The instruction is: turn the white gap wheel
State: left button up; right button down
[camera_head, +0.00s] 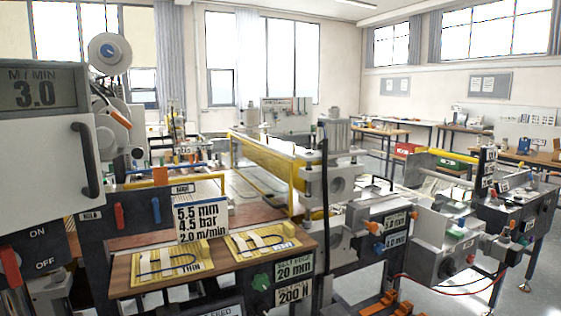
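I cannot make out with certainty which part is the white gap wheel. A round white disc with a blue centre (109,53) stands high at the left, behind the grey display box; I cannot tell whether it is that wheel. A sign (201,220) reads 5.5 mm, 4.5 bar, 2.0 m/min. Right of the middle, the machine carries small readouts (395,220) marked in mm, with an orange knob (373,227) and a blue knob (377,247) beside them. Neither of my grippers shows in the head view.
A display box (45,90) reading 3.0 M/MIN blocks the left side. A wooden board (120,277) with yellow sample cards (262,240) juts out in front. A yellow guard (265,162) runs behind. Floor shows at the lower right.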

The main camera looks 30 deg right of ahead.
aim_at(381, 228)
jog(key=z, duration=1.65)
